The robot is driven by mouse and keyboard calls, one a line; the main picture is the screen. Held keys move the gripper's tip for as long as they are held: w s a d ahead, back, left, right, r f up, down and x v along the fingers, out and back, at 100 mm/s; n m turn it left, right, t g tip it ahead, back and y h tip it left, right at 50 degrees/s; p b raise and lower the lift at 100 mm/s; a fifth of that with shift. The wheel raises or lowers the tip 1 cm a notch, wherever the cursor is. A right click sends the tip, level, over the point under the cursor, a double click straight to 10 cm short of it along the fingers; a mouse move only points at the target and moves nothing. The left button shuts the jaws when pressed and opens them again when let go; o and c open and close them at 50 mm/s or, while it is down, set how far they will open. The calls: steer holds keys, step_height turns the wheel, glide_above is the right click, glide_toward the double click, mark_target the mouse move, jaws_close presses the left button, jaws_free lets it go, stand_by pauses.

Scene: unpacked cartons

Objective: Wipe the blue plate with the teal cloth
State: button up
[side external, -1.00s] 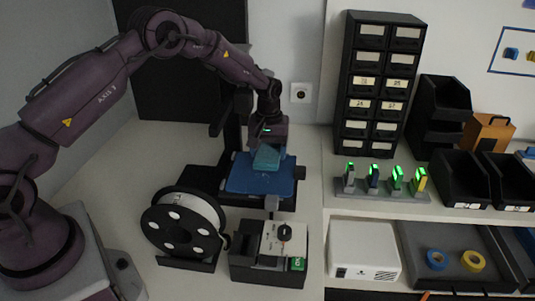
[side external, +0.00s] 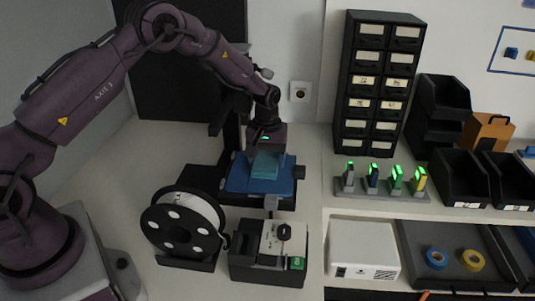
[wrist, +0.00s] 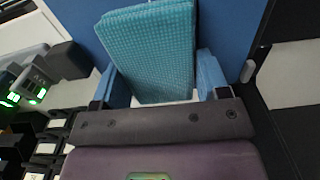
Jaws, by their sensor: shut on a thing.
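The teal cloth (side external: 264,168) is a folded, textured pad held under my gripper (side external: 266,152). It lies over the blue plate (side external: 240,180), a flat panel on the dark printer-like frame. In the wrist view the cloth (wrist: 150,45) sits between the two blue fingers of my gripper (wrist: 162,82), which is shut on it. The blue plate (wrist: 85,22) shows behind the cloth on both sides. The cloth's underside is hidden, so I cannot tell whether it touches the plate. The middle of the plate is covered by the cloth and gripper.
A filament spool (side external: 184,228) and a control box (side external: 270,252) stand in front of the plate. To the right, a rack with several green-lit items (side external: 382,190) stands on a shelf beside a drawer cabinet (side external: 376,85). Bare white table lies left of the frame.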

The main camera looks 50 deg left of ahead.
mark_target(263, 185)
steer(key=shift+s+d+f, duration=0.15)
steer(key=shift+s+d, duration=2.5)
steer(key=shift+d, duration=0.1)
steer(key=shift+c, duration=1)
steer(key=shift+w+a+r, duration=0.1)
steer(key=shift+a+r, duration=0.05)
steer(key=shift+r, duration=1.4)
steer(key=shift+w+a+r, duration=0.1)
steer(key=shift+r, duration=1.45)
steer(key=shift+c, duration=0.9)
steer(key=shift+r, duration=1.5)
